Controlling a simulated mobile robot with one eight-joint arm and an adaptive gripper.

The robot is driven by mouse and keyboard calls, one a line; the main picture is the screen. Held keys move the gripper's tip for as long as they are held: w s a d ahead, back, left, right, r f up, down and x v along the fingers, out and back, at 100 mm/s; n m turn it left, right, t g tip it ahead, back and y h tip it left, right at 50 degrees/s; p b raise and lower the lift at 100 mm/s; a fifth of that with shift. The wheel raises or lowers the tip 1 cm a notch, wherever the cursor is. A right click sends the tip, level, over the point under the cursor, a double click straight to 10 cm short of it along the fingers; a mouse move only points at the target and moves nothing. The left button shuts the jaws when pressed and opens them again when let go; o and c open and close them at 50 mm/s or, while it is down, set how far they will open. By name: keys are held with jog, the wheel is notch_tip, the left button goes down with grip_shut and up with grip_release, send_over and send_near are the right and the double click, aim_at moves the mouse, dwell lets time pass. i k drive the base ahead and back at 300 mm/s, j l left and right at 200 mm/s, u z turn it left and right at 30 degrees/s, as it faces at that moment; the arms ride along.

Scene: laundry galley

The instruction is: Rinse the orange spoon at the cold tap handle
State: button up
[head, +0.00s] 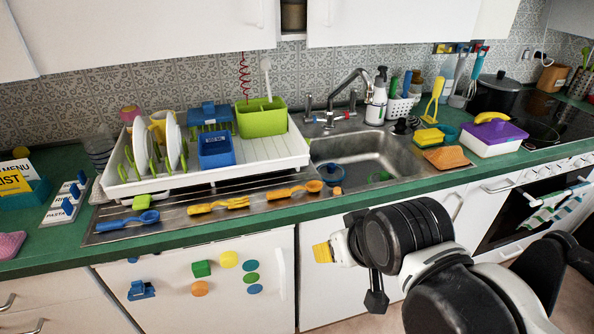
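The orange spoon (295,190) lies on the steel drainboard just left of the sink (365,155), its bowl toward the sink. The tap (350,85) rises behind the basin. No running water is discernible. My gripper (350,274) is in front of the lower cabinet, below the counter edge and apart from the spoon. A yellow piece shows at its end; its fingers are too unclear to judge their opening.
A blue spoon (128,222) and a yellow-orange utensil (218,205) lie left of the orange spoon. A dish rack (205,180) stands behind them. A soap bottle (377,98) and a white caddy (402,108) stand right of the tap.

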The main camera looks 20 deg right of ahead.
aim_at(307, 120)
jog(key=i+l, duration=0.1)
jog(key=i, duration=1)
